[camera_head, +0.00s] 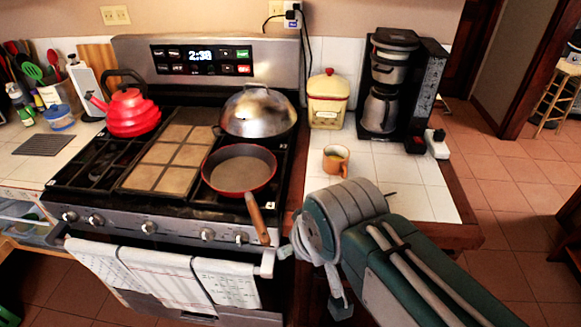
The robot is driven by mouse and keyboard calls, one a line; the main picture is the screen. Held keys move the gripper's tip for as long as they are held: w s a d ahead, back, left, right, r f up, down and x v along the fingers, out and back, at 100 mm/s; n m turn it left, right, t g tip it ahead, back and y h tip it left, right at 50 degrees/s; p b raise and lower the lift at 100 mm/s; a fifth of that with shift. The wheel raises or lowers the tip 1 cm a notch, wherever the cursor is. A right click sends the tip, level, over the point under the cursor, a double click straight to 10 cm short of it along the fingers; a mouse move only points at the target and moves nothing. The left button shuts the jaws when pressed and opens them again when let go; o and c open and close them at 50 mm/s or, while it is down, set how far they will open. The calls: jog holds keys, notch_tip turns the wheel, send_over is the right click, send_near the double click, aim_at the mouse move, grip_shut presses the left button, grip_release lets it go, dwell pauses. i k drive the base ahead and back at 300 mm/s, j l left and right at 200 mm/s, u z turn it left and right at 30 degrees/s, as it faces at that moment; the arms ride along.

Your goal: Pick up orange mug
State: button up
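The orange mug (336,158) stands upright on the white tiled counter (421,198) to the right of the stove. A light yellowish-green colour shows inside its rim, and the mug looks free of contact with other things. My green and grey arm reaches in from the lower right, and its rounded joint is just below the mug in the picture. A small dark grey part below that joint may belong to my gripper (340,304). The fingers cannot be made out, so whether it is open or shut is unclear. Nothing is seen held.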

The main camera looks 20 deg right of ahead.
aim_at(336, 157)
jog(key=i+z, duration=0.1)
jog(key=z, duration=0.25)
jog(key=i+z, duration=0.1)
jog(key=z, duration=0.2)
jog(key=i+z, duration=0.1)
jog(key=z, duration=0.25)
